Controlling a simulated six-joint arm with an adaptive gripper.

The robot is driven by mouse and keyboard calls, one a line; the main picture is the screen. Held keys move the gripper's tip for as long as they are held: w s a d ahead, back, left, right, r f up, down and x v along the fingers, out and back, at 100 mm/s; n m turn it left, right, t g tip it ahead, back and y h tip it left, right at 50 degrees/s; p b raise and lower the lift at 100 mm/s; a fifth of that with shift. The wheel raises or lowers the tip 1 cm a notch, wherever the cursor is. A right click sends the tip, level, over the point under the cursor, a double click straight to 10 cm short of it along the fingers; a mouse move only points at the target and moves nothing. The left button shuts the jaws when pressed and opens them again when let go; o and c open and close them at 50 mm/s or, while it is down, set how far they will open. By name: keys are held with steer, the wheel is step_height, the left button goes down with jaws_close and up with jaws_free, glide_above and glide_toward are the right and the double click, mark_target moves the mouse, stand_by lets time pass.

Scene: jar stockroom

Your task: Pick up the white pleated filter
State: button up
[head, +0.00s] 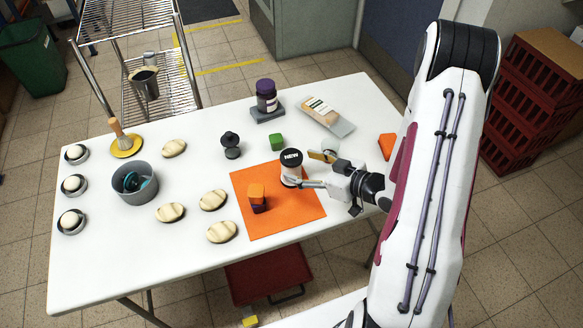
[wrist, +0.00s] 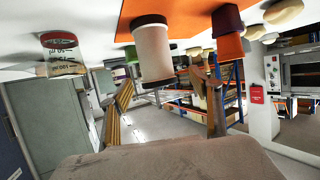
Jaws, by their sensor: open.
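The white pleated filter (head: 291,171) is a short upright white cylinder with a black top marked "NEW". It stands at the upper right part of the orange mat (head: 288,216). In the wrist view, which is upside down, the filter (wrist: 153,52) shows with dark ends. My gripper (head: 312,170) is open and comes in low from the right. Its fingertips are at the filter's right side, one towards the back and one towards the front. In the wrist view the filter appears between and beyond the fingers (wrist: 168,98). I cannot tell whether they touch it.
An orange-and-dark block (head: 257,198) stands on the mat left of the filter. A green cube (head: 277,142), a black spool-like piece (head: 231,146) and a purple jar (head: 266,96) stand behind. A labelled pack (head: 320,112) lies at the back right. The mat's front right is bare.

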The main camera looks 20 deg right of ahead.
mark_target(291, 162)
steer(key=shift+x, duration=2.6)
steer(key=shift+w+d, duration=0.1)
steer(key=shift+d, duration=0.1)
steer(key=c, duration=1.3)
